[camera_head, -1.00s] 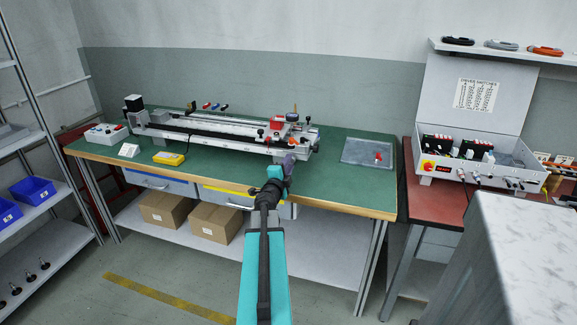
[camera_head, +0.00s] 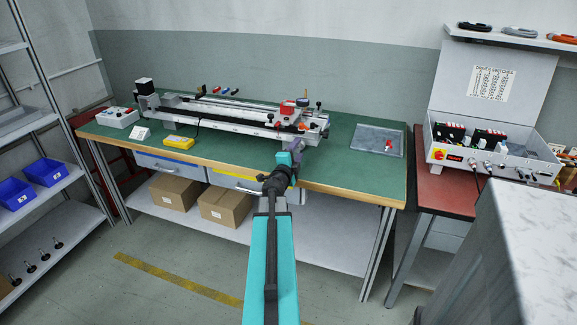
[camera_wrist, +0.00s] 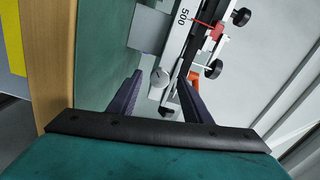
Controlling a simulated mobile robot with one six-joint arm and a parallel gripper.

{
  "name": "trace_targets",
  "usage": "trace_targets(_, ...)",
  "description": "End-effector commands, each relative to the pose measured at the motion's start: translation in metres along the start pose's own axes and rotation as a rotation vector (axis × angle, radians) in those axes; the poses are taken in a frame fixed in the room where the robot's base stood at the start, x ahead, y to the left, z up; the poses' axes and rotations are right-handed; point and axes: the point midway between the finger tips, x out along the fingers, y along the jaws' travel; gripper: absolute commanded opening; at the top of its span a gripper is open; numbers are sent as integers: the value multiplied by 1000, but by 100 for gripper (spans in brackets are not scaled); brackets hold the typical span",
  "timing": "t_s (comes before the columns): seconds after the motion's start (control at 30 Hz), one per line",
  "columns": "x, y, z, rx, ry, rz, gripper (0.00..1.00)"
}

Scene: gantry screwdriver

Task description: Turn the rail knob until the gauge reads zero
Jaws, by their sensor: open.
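The rail unit (camera_head: 235,117) lies along the back of the green bench, with a red block (camera_head: 287,107) on its right end. A small dial-like part (camera_head: 302,102) stands by the red block; I cannot read any gauge. My gripper (camera_head: 296,147) is at the front of the rail's right end. In the wrist view my gripper (camera_wrist: 160,77) is open, with a dark finger on each side of a round silver knob (camera_wrist: 160,77) at the rail end. I cannot tell whether the fingers touch it. A red pointer (camera_wrist: 208,26) and black knobs (camera_wrist: 213,69) sit close by.
A grey tray (camera_head: 364,140) with a small red item lies right of the rail. A yellow device (camera_head: 180,142) and a white control box (camera_head: 117,117) lie to the left. A red-topped table (camera_head: 450,193) bears an open switch box (camera_head: 495,160).

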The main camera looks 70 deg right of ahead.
Motion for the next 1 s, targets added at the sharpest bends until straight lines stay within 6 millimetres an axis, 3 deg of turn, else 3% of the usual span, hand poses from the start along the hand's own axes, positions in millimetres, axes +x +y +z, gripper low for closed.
trace_targets(0.77,-77,0,-1,0,-1,0,45)
trace_targets(1.0,-78,-2,-1,-2,3,5,45)
